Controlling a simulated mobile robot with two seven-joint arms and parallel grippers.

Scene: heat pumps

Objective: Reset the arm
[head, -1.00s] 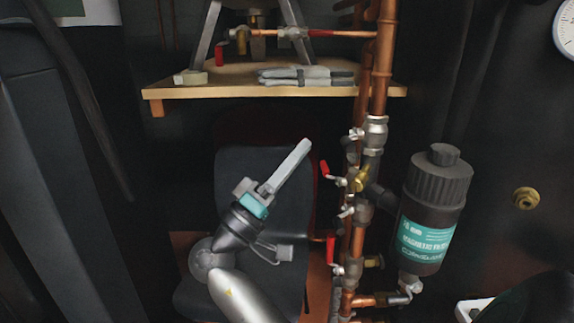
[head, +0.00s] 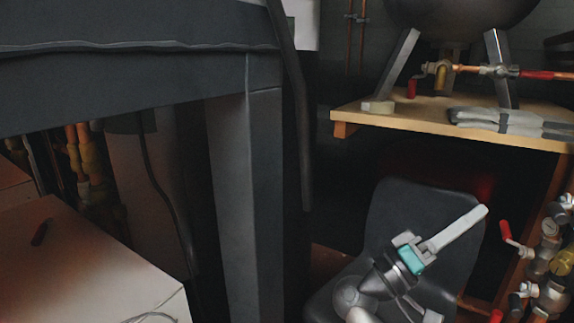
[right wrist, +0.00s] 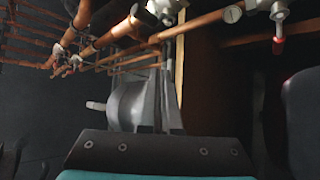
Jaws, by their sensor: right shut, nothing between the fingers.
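My right gripper (head: 454,229) is at the lower right of the head view, with its fingers pressed together and pointing up and to the right. It holds nothing. It stands in front of a dark chair (head: 425,205) and apart from the pipes. The right wrist view shows the dark gripper body (right wrist: 160,150) along the bottom edge, with pipes beyond it; no held thing shows there. My left gripper is not in the head view.
A wooden shelf (head: 400,119) holds grey gloves (head: 510,121) and a tank stand. Copper pipes with red-handled valves (head: 515,238) run at the right edge. A dark post (head: 248,200) and a pale surface (head: 90,265) fill the left.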

